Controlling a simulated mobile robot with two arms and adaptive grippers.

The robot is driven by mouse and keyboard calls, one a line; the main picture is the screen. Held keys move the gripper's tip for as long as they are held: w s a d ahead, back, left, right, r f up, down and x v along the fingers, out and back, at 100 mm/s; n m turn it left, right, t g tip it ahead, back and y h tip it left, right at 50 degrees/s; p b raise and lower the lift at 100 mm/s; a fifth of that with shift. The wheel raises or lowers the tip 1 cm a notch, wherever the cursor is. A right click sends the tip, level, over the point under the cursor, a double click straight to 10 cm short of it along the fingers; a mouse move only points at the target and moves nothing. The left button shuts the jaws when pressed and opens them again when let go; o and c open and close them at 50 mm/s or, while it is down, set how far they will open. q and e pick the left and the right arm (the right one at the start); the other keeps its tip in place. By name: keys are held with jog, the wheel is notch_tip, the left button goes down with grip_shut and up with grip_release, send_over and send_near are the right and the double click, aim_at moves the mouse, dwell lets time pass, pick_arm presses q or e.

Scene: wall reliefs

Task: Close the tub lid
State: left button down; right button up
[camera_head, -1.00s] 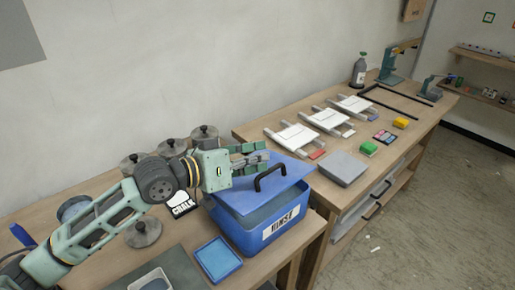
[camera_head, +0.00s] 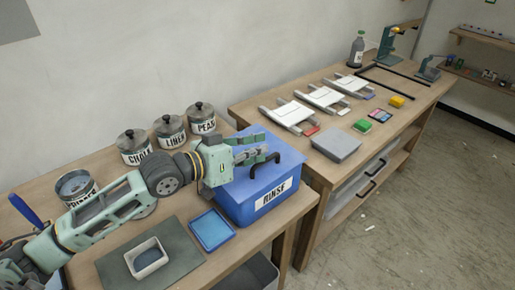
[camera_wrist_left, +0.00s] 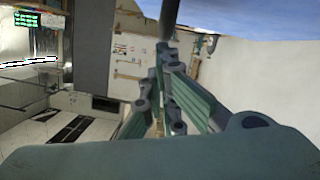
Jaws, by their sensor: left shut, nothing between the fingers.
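The blue tub (camera_head: 262,207) with a RINSE label stands on the near bench. Its blue lid (camera_head: 240,189) lies roughly level over the top; I cannot tell whether it is fully seated. A black handle (camera_head: 277,157) rises from the lid. In the left wrist view the shut fingers (camera_wrist_left: 165,85) are below the dark handle (camera_wrist_left: 168,18) and the blue lid surface (camera_wrist_left: 250,12). My right gripper is out of view.
Labelled jars (camera_head: 133,146) stand behind my left arm. A blue tray (camera_head: 212,229) and a small white dish (camera_head: 147,259) lie in front. White frames (camera_head: 322,98) and a grey block (camera_head: 336,142) are on the far bench, beyond a gap.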

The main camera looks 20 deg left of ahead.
pick_arm(q)
jog(key=shift+f, duration=0.15)
jog(key=shift+r+p, duration=0.35)
jog(key=s+a+r, duration=0.5)
jog(key=s+a, duration=0.1)
jog(key=s, duration=0.1)
jog(key=shift+s+r+p, duration=0.35)
jog(key=shift+r+p, duration=0.05)
jog(key=shift+p, duration=0.05)
